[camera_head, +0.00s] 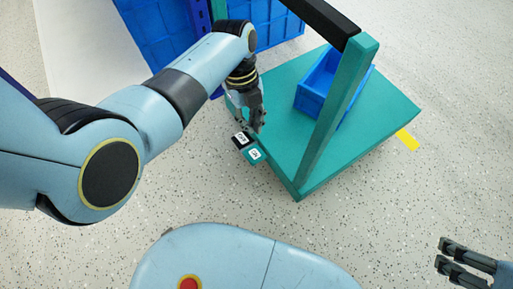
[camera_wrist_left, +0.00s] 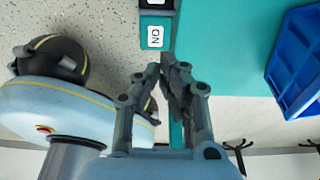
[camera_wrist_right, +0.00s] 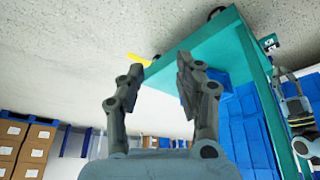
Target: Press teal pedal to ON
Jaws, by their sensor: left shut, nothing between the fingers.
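The teal pedal (camera_head: 250,158), with a white ON label, sits at the near left edge of the teal cart platform. It also shows in the left wrist view (camera_wrist_left: 148,28). A black pedal (camera_head: 236,137) with a white label, apparently OFF, adjoins it. I cannot tell how far either is pressed. My left gripper (camera_head: 258,127) is shut and empty, pointing down just above and right of the pedals in the head view. In the left wrist view its fingertips (camera_wrist_left: 164,66) appear beside the ON label; contact is unclear. My right gripper (camera_head: 439,254) is open and empty, off to the right.
The teal platform (camera_head: 390,100) carries a blue bin (camera_head: 318,84) and a teal post (camera_head: 335,115) with a black handle bar (camera_head: 318,18). Blue crates (camera_head: 160,30) stand behind. Speckled floor in front is clear, with yellow tape (camera_head: 408,140) at right.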

